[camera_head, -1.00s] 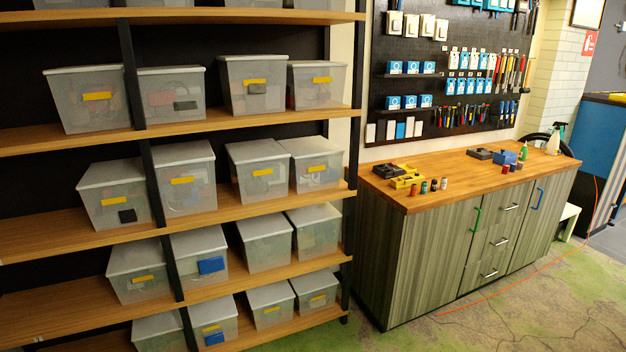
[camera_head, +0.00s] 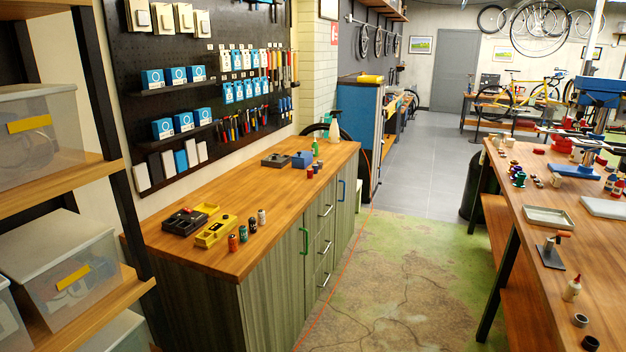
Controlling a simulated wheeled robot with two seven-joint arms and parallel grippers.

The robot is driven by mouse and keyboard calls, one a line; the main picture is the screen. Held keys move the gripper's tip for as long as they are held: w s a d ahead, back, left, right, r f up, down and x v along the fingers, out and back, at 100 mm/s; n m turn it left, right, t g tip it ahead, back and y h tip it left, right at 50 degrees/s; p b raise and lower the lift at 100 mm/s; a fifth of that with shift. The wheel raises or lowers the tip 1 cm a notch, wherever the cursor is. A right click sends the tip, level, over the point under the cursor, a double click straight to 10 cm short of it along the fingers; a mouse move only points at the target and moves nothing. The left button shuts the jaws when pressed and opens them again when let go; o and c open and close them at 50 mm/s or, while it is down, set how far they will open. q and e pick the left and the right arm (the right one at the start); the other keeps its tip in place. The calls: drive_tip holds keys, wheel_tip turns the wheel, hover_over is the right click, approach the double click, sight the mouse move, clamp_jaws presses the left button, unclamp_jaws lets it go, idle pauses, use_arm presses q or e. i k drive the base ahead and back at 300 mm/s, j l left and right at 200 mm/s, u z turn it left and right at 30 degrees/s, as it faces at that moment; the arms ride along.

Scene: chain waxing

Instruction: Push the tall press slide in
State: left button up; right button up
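A tall blue stand-like device (camera_head: 599,93) rises from the wooden workbench (camera_head: 535,215) at the right; it may be the tall press. It is small in view, and I cannot make out a slide or its position. Neither of my grippers is in view.
A wooden-topped cabinet (camera_head: 255,210) with small bottles and a yellow tray (camera_head: 216,230) stands at left centre. Shelves with clear bins (camera_head: 60,265) are at far left. Green floor (camera_head: 400,270) lies clear between cabinet and bench. A red cable (camera_head: 335,270) crosses it.

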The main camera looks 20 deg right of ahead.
sight(582, 142)
drive_tip(key=i+l+z, duration=0.2)
drive_tip(key=z, duration=0.2)
drive_tip(key=i+z, duration=1.05)
drive_tip(key=z, duration=0.2)
drive_tip(key=i+j+z, duration=0.4)
drive_tip(key=k+l, duration=0.1)
